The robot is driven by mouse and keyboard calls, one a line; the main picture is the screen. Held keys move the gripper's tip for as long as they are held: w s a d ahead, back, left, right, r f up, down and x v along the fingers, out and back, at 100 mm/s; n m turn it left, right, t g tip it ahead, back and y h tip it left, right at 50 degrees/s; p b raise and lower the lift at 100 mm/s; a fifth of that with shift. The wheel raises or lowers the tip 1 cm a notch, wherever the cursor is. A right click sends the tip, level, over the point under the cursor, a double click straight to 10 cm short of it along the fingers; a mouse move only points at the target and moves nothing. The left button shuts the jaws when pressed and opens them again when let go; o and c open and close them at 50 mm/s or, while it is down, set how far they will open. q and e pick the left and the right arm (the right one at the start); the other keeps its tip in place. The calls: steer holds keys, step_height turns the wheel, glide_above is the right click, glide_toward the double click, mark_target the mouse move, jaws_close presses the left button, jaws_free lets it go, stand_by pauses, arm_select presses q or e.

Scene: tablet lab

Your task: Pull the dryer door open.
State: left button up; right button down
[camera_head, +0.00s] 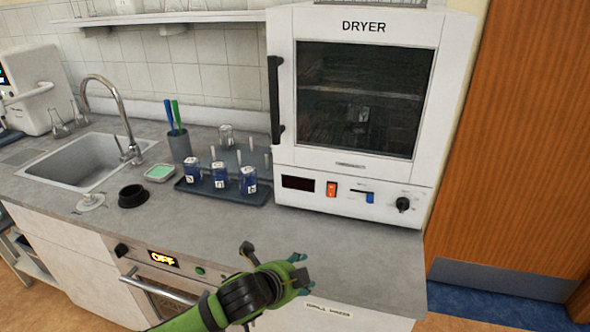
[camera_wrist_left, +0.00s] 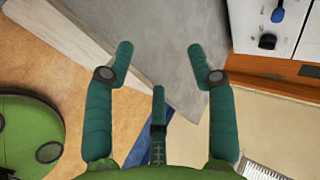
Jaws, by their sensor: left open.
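The dryer (camera_head: 455,65) is a white box on the counter at the right of the head view. Its door, with a dark window (camera_head: 365,100), looks closed. A black vertical handle (camera_head: 275,98) runs along the door's left edge. My left gripper (camera_head: 301,272) is over the counter's front edge, below and in front of the dryer, apart from the handle. In the left wrist view its teal fingers (camera_wrist_left: 161,62) are spread and empty. A corner of the dryer's control panel (camera_wrist_left: 290,35) shows there at upper right. My right gripper is out of view.
A dark rack (camera_head: 225,190) with blue-labelled beakers stands left of the dryer. Behind it is a cup (camera_head: 180,147) with blue and green items. A sink (camera_head: 85,160) lies farther left. Bare counter (camera_head: 350,245) lies before the dryer. A wooden door (camera_head: 525,140) is at right.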

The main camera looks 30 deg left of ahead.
arm_select(q)
steer(key=w+a+r+m+t, duration=0.2)
steer(key=w+a+r+m, duration=0.25)
steer(key=r, duration=0.25)
steer(key=m+t, duration=0.6)
steer(key=m, duration=0.8)
glide_toward(270, 91)
steer(key=w, duration=0.4)
steer(key=shift+y, duration=0.3)
steer(key=w+p, duration=0.2)
steer(key=w, duration=0.1)
steer(key=w+p, duration=0.2)
steer(key=w, duration=0.2)
steer(key=shift+a+r, duration=0.1)
steer(key=shift+r, duration=0.05)
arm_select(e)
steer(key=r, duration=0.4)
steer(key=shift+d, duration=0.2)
arm_select(q)
jaws_close()
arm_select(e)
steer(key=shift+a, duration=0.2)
